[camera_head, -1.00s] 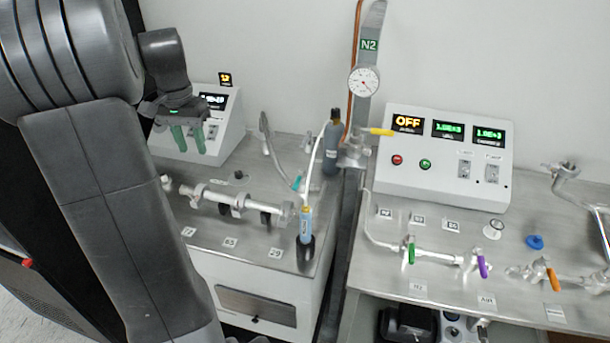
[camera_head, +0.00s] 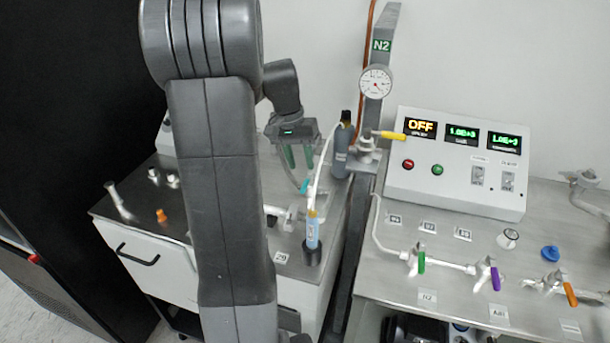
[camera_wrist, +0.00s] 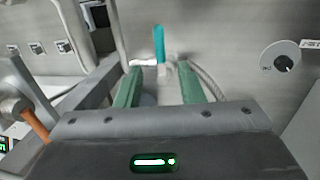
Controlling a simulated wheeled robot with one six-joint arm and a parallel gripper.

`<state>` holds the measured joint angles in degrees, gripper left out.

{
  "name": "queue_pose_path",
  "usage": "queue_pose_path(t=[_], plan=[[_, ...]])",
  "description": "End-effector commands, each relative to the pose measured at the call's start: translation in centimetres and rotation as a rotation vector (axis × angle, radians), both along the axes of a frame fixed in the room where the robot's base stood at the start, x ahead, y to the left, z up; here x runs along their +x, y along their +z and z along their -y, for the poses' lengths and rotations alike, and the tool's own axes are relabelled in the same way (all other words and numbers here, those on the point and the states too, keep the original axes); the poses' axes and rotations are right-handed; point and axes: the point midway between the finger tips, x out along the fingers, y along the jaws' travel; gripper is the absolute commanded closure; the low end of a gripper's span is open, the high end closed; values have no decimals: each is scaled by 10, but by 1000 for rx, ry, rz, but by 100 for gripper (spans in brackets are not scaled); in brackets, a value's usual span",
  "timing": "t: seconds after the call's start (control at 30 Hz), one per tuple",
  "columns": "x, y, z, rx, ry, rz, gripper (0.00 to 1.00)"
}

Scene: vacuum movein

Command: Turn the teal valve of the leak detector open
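The teal valve handle (camera_head: 304,187) is on the leak detector bench, below my gripper (camera_head: 299,163) in the head view. In the wrist view the teal handle (camera_wrist: 159,44) stands lengthwise just beyond the fingertips, roughly centred between them. My gripper (camera_wrist: 159,80) has its two green fingers spread apart with nothing clamped. The handle appears apart from both fingers. My arm hides much of the detector bench and its panel in the head view.
A blue spray wand (camera_head: 312,232) stands in a black holder near the bench's right edge, its white tube rising beside the valve. A dark gas bottle (camera_head: 341,150) and the N2 post (camera_head: 381,45) stand right of my gripper. A yellow-handled valve (camera_head: 390,135) is on the post.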

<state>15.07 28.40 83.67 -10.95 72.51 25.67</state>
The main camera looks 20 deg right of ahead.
Motion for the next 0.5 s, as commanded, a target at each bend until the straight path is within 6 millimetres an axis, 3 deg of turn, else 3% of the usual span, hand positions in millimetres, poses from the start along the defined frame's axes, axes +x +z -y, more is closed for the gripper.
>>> queue_pose_path(t=[0.2,0.5], plan=[[-5,-37,6,2,-1,-4,65],[-6,-52,8,1,0,1,65]])
